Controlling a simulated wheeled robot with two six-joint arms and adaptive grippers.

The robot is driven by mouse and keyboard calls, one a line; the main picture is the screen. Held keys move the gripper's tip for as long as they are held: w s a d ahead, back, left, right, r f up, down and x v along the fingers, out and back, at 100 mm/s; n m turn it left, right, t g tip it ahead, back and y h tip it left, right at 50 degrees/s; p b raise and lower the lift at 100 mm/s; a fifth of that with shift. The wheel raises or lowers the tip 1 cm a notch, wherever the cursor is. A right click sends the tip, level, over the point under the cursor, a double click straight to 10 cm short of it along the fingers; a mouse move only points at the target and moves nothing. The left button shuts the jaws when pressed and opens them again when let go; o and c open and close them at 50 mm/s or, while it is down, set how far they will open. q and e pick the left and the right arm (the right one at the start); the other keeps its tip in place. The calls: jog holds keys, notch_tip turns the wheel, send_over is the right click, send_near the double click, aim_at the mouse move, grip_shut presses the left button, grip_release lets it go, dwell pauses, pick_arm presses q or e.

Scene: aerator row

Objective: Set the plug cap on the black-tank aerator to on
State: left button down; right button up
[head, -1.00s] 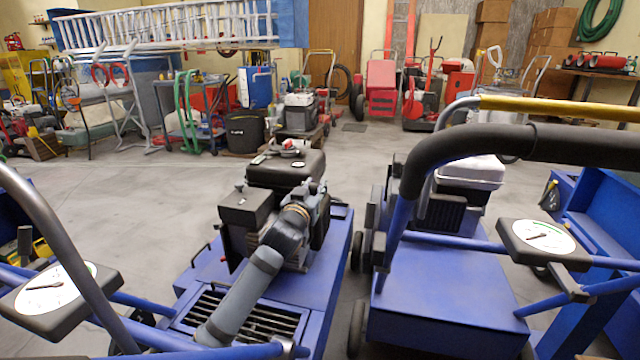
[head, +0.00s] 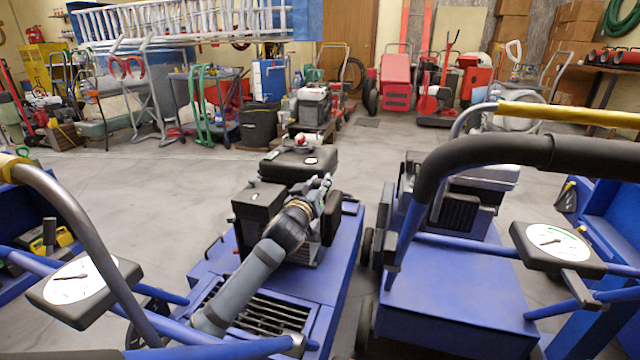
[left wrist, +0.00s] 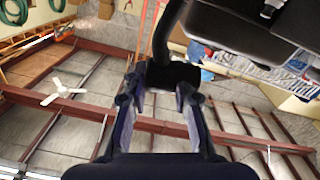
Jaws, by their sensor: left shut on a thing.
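The black-tank aerator stands in the middle of the head view, with a black tank (head: 300,161) on its engine and a blue deck (head: 335,275). My left arm reaches over the deck, and my left gripper (head: 324,184) is at the engine's near right side, just below the tank. In the left wrist view my left gripper (left wrist: 160,88) is shut on a black plug cap (left wrist: 172,75), with a thick black lead (left wrist: 173,30) rising from it. The spark plug does not show, so I cannot tell whether the cap sits on it. My right gripper is not in view.
A second blue aerator (head: 440,295) stands close on the right, with a black padded handle (head: 500,150) crossing in front. Round dials (head: 80,282) (head: 552,240) sit on the handle frames. Open concrete floor (head: 130,200) lies to the left and behind.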

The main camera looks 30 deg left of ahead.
pick_arm(q)
jog(key=c, duration=1.1)
grip_release()
jog(key=v, duration=0.7)
jog(key=shift+s+d, duration=0.15)
jog(key=shift+s, duration=0.1)
